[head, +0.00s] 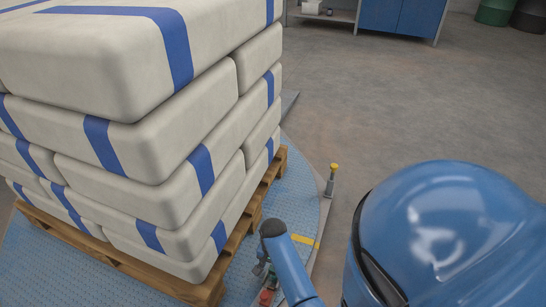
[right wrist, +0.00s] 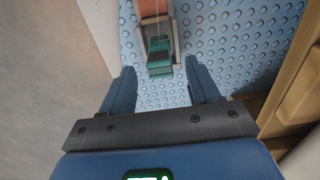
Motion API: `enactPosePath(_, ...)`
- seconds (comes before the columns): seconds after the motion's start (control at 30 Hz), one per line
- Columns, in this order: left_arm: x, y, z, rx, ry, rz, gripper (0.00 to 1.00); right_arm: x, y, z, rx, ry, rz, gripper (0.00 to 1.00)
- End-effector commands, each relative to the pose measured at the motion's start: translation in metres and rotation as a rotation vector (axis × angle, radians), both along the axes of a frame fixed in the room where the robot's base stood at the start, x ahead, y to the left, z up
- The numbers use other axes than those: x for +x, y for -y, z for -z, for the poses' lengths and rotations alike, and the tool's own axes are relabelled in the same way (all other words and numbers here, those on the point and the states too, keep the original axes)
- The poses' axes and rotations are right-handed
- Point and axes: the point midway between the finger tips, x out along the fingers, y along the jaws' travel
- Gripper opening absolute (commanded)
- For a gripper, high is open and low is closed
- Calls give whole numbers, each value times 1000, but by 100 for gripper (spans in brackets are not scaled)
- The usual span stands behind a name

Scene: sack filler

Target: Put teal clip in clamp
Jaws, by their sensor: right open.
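The teal clip (right wrist: 159,57) shows in the right wrist view, at the end of a reddish-orange piece (right wrist: 154,30) with a pale edge, just beyond my fingertips. I cannot tell whether that piece is the clamp. My right gripper (right wrist: 160,66) is open and empty, its two blue fingers spread to either side of the clip's line without visibly touching it. In the head view my right gripper (head: 261,269) is small and partly hidden by my arm, close to a small red object (head: 266,297) low in the picture. My left gripper is out of view.
White sacks with blue bands (head: 150,110) are stacked high on a wooden pallet (head: 270,185) at the left. A grey post with a yellow top (head: 334,168) stands at the edge of the blue studded floor plate (head: 305,155). Grey floor (head: 400,100) lies open beyond.

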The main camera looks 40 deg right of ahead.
Motion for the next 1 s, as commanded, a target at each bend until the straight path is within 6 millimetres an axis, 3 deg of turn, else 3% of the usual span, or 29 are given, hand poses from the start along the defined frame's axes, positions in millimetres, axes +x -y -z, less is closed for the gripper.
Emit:
enactPosePath(0.03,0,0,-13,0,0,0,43,0,0,-17,-1,3,0,61)
enactPosePath(0.1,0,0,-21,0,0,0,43,0,0,-30,0,1,0,61)
enactPosePath(0.4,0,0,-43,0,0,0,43,0,0,-70,0,0,0,61)
enactPosePath(0.67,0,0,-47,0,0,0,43,-2,-8,-71,-23,56,-46,61)
enactPosePath(0.87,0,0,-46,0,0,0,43,-10,-32,-59,-116,270,-214,61)
enactPosePath(1.0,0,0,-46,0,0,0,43,-21,-56,-70,-225,487,-378,61)
